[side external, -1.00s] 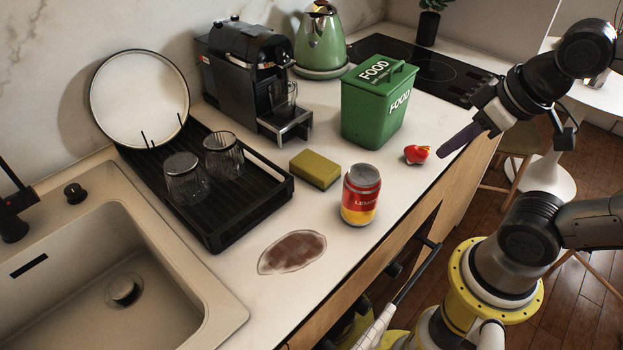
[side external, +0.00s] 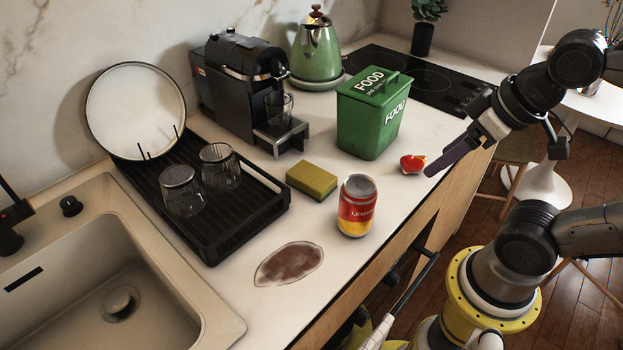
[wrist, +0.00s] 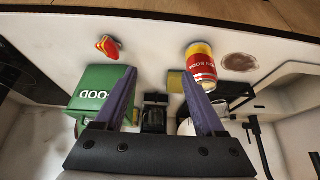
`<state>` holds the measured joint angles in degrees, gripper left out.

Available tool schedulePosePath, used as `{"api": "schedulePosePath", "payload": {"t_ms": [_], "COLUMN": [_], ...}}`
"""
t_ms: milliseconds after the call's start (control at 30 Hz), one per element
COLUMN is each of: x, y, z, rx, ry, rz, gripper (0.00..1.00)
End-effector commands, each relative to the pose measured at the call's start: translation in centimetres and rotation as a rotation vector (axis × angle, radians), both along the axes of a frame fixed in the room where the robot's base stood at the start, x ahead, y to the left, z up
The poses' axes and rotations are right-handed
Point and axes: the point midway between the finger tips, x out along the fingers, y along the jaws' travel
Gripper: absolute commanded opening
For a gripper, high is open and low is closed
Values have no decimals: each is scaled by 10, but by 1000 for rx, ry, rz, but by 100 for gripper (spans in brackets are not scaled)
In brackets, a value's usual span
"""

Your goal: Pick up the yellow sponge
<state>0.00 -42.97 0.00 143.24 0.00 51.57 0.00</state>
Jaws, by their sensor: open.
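The yellow sponge (side external: 312,180) lies flat on the white counter, between the black drying rack and the lemon soda can. In the wrist view the sponge (wrist: 175,82) shows small, beside the can and partly hidden behind my right finger. My gripper (side external: 447,160) is at the right, over the counter's front edge near the red item, well apart from the sponge. In the wrist view my gripper (wrist: 163,100) has its two purple fingers spread apart with nothing held between them.
The soda can (side external: 357,207) stands just right of the sponge. The drying rack (side external: 240,222) holds glasses. A brown stain (side external: 289,264) marks the counter in front.

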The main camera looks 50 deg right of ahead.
Motion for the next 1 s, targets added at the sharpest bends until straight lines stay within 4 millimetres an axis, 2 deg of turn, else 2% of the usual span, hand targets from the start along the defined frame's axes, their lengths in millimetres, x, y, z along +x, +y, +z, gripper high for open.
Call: {"api": "schedulePosePath", "payload": {"t_ms": [33, 133, 400, 567, 667, 800, 900, 1000], "x": [0, 0, -3, 8, 31, 77, 113, 149], "y": [0, 0, 0, 0, 3, 10, 18, 27], "z": [0, 0, -1, 27, 49, 72, 77, 73], "rx": [0, 0, 3, 13, 18, 22, 21, 16], "ry": [0, 0, 13, 19, 62, 151, 219, 289], "rz": [0, 0, -6, -22, -23, -15, -7, 8], "gripper": [83, 100, 100, 100, 100, 100, 100, 100]}}
